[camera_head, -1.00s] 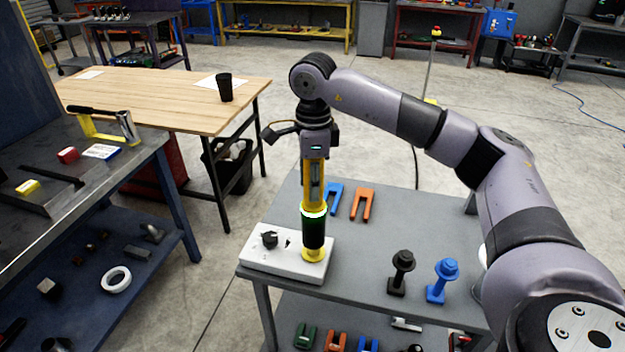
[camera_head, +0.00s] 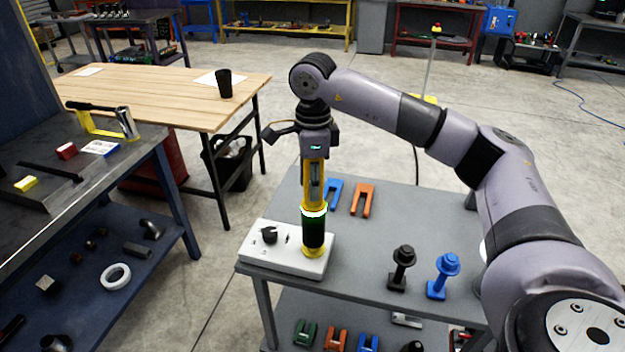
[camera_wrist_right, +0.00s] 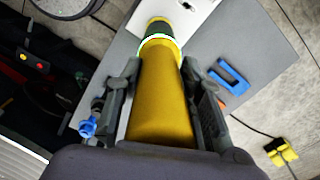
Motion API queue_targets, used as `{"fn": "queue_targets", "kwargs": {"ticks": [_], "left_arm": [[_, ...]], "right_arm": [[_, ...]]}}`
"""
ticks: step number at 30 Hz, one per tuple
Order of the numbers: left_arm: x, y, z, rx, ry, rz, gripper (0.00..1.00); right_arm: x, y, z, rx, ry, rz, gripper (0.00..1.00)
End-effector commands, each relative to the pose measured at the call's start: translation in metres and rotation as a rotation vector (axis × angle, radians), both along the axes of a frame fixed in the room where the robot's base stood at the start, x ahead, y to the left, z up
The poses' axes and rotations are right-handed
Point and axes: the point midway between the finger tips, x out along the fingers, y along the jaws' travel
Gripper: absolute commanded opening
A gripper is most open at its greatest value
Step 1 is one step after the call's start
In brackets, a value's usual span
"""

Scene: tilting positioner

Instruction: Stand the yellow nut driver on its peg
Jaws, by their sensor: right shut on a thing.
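The yellow nut driver (camera_head: 314,232) stands about upright over the right end of a white block (camera_head: 268,262). It has a yellow upper part, a pale ring and a dark green lower section. A yellow piece shows at its foot, at the block's top. I cannot tell whether this is the driver's end or its peg, nor whether the driver is seated. My right gripper (camera_head: 314,178) points down and is shut on the driver's upper part. In the right wrist view the gripper (camera_wrist_right: 163,85) has a finger on each side of the yellow barrel (camera_wrist_right: 160,100). My left gripper is out of view.
The block sits at the left corner of a grey table (camera_head: 350,255) and carries a black knob (camera_head: 269,236). Blue (camera_head: 332,191) and orange (camera_head: 362,200) forked pieces lie behind. Black (camera_head: 401,268) and blue (camera_head: 442,276) stands are to the right. The table's middle is clear.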

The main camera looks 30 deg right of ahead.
Motion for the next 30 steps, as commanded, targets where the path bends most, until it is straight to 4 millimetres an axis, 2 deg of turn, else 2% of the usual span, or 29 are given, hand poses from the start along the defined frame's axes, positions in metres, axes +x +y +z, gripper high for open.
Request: {"fn": "queue_targets", "kwargs": {"ticks": [18,28,29,30], "left_arm": [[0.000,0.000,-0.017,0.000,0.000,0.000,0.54],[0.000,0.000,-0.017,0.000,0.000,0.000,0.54],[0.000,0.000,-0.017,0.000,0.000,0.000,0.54],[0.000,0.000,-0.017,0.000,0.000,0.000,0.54]], "right_arm": [[0.001,0.000,-0.022,0.001,-0.004,0.000,0.01],[0.001,0.000,-0.023,0.001,-0.004,0.000,0.01],[0.001,0.000,-0.023,0.001,-0.004,0.000,0.36],[0.001,0.000,-0.023,0.001,-0.004,0.000,0.39]]}}
